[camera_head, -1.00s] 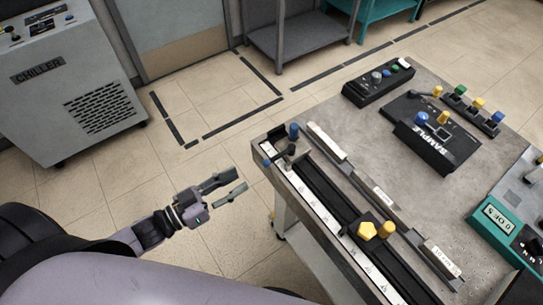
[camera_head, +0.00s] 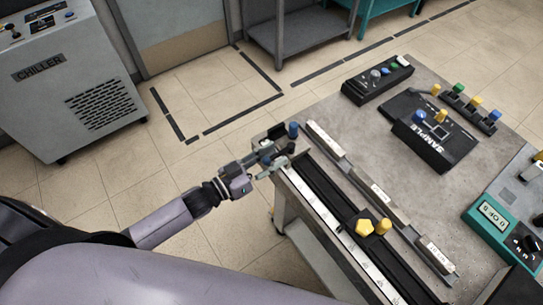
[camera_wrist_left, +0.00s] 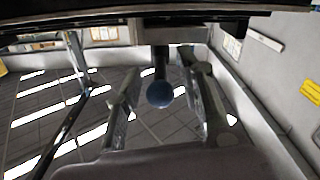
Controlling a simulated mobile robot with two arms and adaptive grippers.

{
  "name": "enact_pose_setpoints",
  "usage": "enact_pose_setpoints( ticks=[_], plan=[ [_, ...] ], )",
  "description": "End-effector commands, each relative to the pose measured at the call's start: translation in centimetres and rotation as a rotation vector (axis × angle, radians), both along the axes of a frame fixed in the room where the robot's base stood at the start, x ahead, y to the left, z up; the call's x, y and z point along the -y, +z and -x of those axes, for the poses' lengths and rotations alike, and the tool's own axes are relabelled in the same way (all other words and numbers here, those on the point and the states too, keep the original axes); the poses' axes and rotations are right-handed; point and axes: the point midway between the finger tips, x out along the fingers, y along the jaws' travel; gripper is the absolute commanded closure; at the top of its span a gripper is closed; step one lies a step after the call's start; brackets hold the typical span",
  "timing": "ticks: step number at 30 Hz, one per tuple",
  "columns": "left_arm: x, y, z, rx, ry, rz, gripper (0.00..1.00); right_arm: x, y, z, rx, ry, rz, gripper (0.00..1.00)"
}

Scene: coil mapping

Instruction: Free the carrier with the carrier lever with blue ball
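The carrier lever with blue ball (camera_wrist_left: 159,93) points toward the camera in the left wrist view, between the two fingers of my left gripper (camera_wrist_left: 160,108). The fingers stand apart on either side of the ball, with gaps visible. In the head view my left gripper (camera_head: 274,160) is at the far left end of the rail (camera_head: 335,190) and hides much of the carrier there. A blue knob (camera_head: 293,130) stands on top of that carrier. My right gripper is not in view.
A second carrier with a yellow knob (camera_head: 383,226) and yellow pentagon (camera_head: 364,227) sits further along the rail. A black SAMPLE box (camera_head: 435,145), a button box (camera_head: 377,80) and a teal counter box (camera_head: 491,222) stand on the table (camera_head: 350,120). Floor left of the table is clear.

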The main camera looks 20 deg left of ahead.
Motion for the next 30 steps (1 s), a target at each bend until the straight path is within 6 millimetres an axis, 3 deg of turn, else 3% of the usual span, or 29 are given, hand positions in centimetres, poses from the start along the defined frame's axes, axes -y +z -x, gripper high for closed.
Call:
enact_pose_setpoints(
  ticks=[16,30],
  plan=[
    [-0.03,0.02,0.03,0.0,0.0,0.0,1.0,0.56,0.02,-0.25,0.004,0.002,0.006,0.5],
    [-0.01,0.01,0.06,0.0,-0.001,0.0,1.0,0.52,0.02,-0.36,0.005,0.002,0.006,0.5]
  ],
)
